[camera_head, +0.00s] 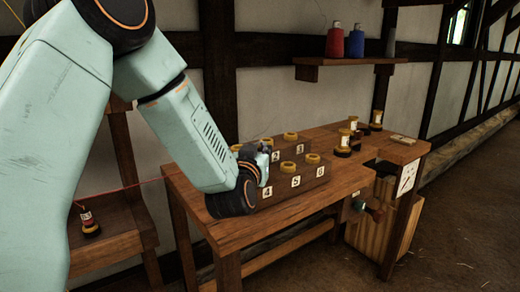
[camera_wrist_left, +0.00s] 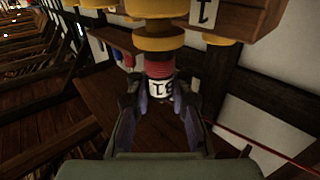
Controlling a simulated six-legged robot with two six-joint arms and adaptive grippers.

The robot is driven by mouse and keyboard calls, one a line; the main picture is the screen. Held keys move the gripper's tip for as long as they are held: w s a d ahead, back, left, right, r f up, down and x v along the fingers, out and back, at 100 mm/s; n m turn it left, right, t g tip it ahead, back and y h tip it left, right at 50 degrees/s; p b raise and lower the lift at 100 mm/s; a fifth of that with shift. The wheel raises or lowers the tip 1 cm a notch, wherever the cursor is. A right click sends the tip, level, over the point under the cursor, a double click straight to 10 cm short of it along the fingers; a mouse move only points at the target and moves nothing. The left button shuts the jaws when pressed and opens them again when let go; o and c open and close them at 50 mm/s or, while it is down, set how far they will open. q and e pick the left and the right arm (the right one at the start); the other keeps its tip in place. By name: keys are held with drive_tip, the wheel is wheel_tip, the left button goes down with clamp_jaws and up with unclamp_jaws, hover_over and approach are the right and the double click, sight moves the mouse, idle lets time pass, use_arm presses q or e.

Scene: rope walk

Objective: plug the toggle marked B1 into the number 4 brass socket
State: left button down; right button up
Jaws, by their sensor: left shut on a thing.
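My left gripper (camera_head: 262,166) is at the left part of the stepped wooden socket block (camera_head: 308,185), just above the plate marked 4 (camera_head: 267,191). In the left wrist view my left gripper (camera_wrist_left: 160,105) is shut on a toggle (camera_wrist_left: 159,88) with a white label and red winding. The label is rotated and partly covered; it seems to read B1. A brass ring (camera_wrist_left: 158,40) lies in line with the toggle's far end; I cannot tell whether they touch. The number 4 socket itself is hidden by my arm in the head view. My right gripper is out of view.
Brass sockets 5 (camera_head: 288,166) and 6 (camera_head: 312,158) stand beside. Several labelled toggles (camera_head: 353,124) stand on the bench's far right.

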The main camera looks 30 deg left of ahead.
use_arm(q)
drive_tip(key=shift+f+b, duration=0.35)
drive_tip(key=shift+f, duration=0.25)
drive_tip(key=c, duration=1.5)
unclamp_jaws()
drive_tip(key=shift+p+v, duration=0.3)
drive_tip(key=shift+v, duration=5.25)
